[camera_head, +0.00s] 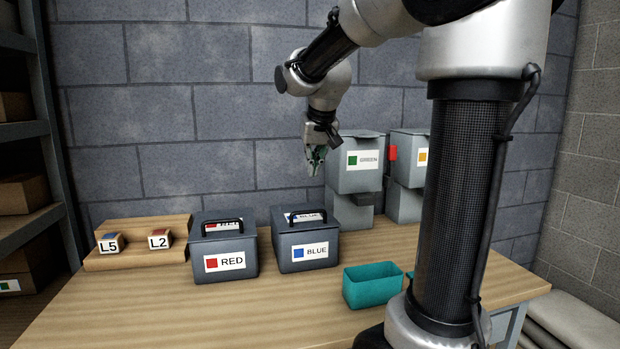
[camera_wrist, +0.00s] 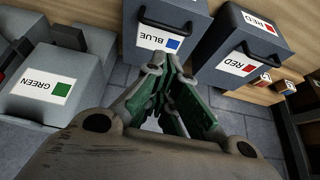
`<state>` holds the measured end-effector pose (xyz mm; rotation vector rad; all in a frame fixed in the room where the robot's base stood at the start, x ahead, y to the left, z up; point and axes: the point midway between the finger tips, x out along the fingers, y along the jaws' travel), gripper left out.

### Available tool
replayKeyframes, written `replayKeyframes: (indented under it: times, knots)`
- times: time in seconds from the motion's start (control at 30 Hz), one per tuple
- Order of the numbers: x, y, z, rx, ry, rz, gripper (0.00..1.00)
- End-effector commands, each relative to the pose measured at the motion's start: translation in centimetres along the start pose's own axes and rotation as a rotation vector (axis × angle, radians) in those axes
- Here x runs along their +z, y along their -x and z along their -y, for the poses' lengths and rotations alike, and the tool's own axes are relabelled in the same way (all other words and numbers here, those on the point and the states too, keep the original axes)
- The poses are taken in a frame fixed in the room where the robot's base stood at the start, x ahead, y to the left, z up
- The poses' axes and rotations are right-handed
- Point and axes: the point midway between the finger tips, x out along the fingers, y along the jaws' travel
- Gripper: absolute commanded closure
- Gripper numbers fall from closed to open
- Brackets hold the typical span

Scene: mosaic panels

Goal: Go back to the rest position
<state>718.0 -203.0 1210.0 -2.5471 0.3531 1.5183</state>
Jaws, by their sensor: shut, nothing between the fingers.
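My gripper (camera_head: 316,160) hangs in the air above the back of the table, pointing down, just left of the green-labelled bin (camera_head: 358,178). Its fingers are shut and hold nothing. In the wrist view my gripper (camera_wrist: 178,112) shows its green finger pads close together, with the blue-labelled box (camera_wrist: 165,30) and red-labelled box (camera_wrist: 235,50) beyond it. The green-labelled bin also shows at the left of the wrist view (camera_wrist: 50,85).
The red box (camera_head: 222,248) and blue box (camera_head: 304,242) stand lidded with handles on the wooden table (camera_head: 130,310). A teal tray (camera_head: 372,286) lies near my arm's column. A wooden rack (camera_head: 135,258) holds blocks labelled L5 and L2. Shelves stand at the left.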

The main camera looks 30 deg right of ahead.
Motion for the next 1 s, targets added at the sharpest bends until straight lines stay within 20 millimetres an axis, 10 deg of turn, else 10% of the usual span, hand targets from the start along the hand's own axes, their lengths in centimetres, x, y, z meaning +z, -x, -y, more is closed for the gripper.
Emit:
replayKeyframes:
  times: [0.37,0.8,1.0]
  knots:
    - [1.2,0.3,-0.1,0.001,0.051,0.034,1.0]
    - [23.9,2.5,-2.0,-0.076,0.243,0.221,1.0]
    - [27.6,3.9,-2.3,-0.102,0.255,0.156,1.0]
